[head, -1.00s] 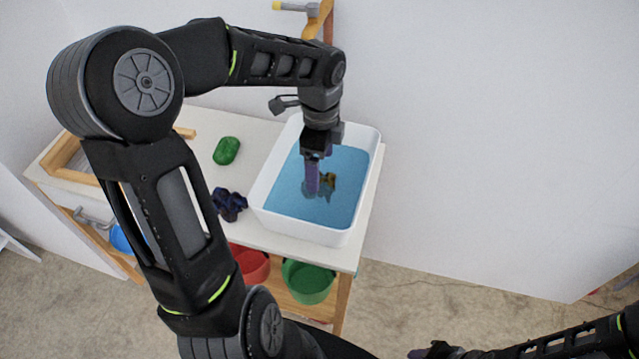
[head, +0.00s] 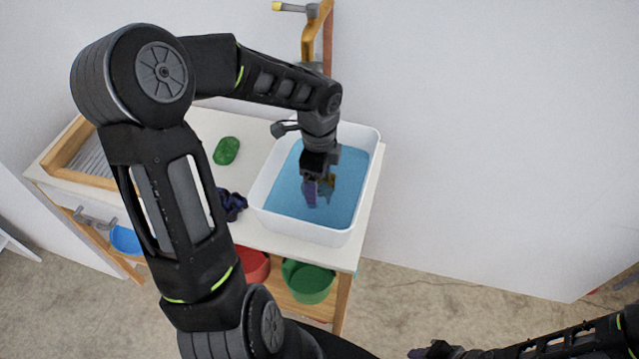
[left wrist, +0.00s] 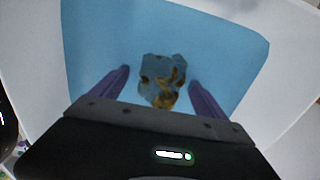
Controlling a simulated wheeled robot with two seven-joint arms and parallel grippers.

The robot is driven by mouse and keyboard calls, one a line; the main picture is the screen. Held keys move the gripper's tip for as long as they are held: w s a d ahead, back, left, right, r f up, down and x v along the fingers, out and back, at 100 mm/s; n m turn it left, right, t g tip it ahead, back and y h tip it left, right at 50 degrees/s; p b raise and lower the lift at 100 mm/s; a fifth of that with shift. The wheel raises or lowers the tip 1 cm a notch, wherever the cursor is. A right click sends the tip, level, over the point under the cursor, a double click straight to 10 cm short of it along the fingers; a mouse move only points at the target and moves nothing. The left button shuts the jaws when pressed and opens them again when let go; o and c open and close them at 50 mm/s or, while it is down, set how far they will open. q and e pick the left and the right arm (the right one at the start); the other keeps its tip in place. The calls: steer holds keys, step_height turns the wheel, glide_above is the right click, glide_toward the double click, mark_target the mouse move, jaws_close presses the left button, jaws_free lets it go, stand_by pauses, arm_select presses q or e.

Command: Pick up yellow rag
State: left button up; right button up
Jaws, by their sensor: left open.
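The yellow rag (left wrist: 165,95) lies crumpled in the blue water of the white basin (head: 296,229). In the left wrist view only patches of it look yellow; the rest looks dark or blue. In the head view a small part of it (head: 328,186) shows beside the purple fingers. My left gripper (left wrist: 160,80) points down into the basin, its fingers open on either side of the rag. I cannot tell if they touch it. My right gripper (head: 437,350) is partly in view at the bottom edge of the head view, its jaws unclear.
A green object (head: 226,151) and a dark blue crumpled cloth (head: 231,204) lie on the white counter left of the basin. A wooden frame (head: 66,163) is at the far left. Green (head: 308,283) and red (head: 254,265) containers stand on the shelf below.

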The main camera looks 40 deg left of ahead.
stand_by(0.4)
arm_select(q)
steer(key=c, duration=1.6)
step_height(320, 180, up, 10)
steer(key=shift+r, duration=0.1)
